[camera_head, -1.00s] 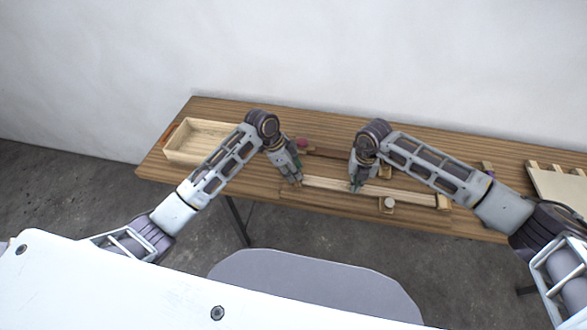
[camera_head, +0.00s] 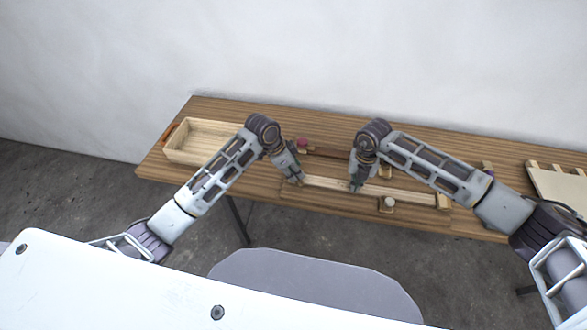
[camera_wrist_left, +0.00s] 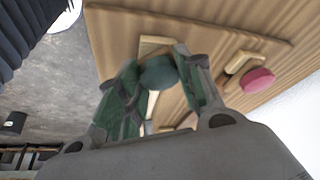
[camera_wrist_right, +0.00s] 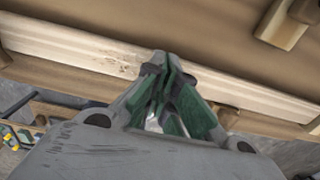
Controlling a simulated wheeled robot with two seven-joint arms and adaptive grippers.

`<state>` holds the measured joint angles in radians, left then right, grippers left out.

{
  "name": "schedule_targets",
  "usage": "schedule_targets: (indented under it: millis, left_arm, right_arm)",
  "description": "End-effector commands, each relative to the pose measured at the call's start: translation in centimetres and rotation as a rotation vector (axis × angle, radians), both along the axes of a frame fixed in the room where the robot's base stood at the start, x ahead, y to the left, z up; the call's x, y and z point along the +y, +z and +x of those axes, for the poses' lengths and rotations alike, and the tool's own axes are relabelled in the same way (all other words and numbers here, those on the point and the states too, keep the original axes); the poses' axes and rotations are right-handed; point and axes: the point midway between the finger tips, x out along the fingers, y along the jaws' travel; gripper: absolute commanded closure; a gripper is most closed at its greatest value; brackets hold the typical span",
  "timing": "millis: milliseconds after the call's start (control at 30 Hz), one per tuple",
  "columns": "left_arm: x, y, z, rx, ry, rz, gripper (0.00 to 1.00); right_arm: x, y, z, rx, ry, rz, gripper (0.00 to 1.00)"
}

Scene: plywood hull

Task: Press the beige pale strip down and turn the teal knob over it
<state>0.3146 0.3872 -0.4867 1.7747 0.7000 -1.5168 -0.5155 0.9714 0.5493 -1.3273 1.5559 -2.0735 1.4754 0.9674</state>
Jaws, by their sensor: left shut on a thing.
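The pale beige strip (camera_head: 400,195) lies lengthwise on the table's wooden fixture. It also shows in the right wrist view (camera_wrist_right: 60,45), passing behind my right gripper's fingertips. My right gripper (camera_head: 355,187) has its fingers together, with the tips at the strip; whether they bear on it firmly I cannot tell. In the left wrist view the teal knob (camera_wrist_left: 157,73) sits between the fingers of my left gripper (camera_wrist_left: 155,62), which is shut on it. In the head view my left gripper (camera_head: 297,182) is at the strip's left end and hides the knob.
A pink knob (camera_head: 302,143) on a small wooden block stands behind the left gripper. A pale round knob (camera_head: 389,203) sits in front of the strip. An open wooden box (camera_head: 170,152) is at the left. A slotted wooden piece (camera_head: 560,187) is at the right.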

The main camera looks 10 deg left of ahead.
Motion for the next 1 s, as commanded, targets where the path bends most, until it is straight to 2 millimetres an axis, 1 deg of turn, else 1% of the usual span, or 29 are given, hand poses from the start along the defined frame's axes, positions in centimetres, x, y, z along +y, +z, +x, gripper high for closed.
schedule_targets:
  millis: [100, 500, 1000]
  left_arm:
    - [0.09, 0.15, 0.10, -0.004, 0.028, 0.001, 0.87]
    - [0.08, 0.13, 0.08, -0.004, 0.044, 0.001, 0.87]
    - [0.03, 0.12, 0.01, -0.004, 0.267, 0.001, 0.87]
  right_arm:
    - [-0.13, -0.16, -0.09, 0.003, -0.001, -0.003, 1.00]
    - [-0.12, -0.15, -0.09, 0.003, -0.001, -0.003, 1.00]
    - [-0.12, -0.15, -0.09, 0.003, -0.001, -0.003, 1.00]
